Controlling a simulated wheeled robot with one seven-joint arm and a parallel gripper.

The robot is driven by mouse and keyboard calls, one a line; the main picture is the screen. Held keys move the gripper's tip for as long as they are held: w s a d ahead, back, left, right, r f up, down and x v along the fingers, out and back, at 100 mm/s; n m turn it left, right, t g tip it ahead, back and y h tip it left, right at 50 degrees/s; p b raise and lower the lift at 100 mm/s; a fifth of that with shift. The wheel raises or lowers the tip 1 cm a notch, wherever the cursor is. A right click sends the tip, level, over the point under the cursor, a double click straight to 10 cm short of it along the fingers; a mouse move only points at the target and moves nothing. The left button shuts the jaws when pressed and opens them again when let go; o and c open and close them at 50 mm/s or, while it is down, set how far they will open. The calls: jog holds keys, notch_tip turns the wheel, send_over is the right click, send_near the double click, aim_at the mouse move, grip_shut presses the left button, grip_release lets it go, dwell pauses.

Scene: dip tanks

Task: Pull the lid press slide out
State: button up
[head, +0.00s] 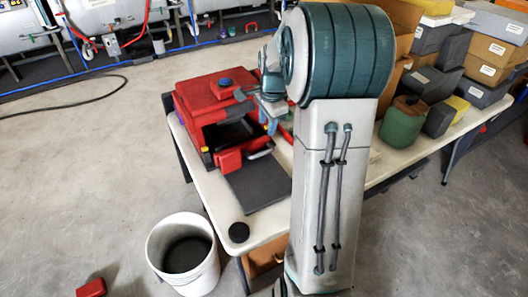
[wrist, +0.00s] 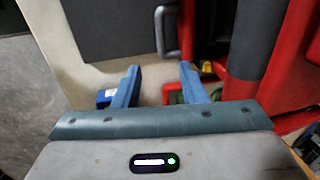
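The red lid press (head: 222,88) stands on the white table, with a dark opening in its front. A small silver handle (head: 262,153) sticks out at the front, near a red block (head: 229,160); I take it for the slide's handle. The handle also shows as a metal loop in the wrist view (wrist: 160,35). My gripper is seen at the press's right side, partly hidden by my arm. In the wrist view, my gripper (wrist: 158,85) has its two blue fingers apart, with nothing between them. The handle is beyond the fingertips, apart from them.
A dark grey mat (head: 258,184) lies before the press, and a black round piece (head: 239,232) sits at the table's corner. A white bucket (head: 184,250) stands on the floor. A green container (head: 402,124) and several boxes (head: 440,82) are at right. Floor at left is mostly clear.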

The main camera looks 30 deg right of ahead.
aim_at(261, 152)
jog(key=f, duration=0.4)
jog(key=w+f, duration=0.1)
jog(key=f, duration=0.3)
jog(key=w+f, duration=0.1)
jog(key=f, duration=0.4)
jog(key=shift+w+a, duration=0.25)
jog(key=shift+a, duration=0.1)
grip_shut()
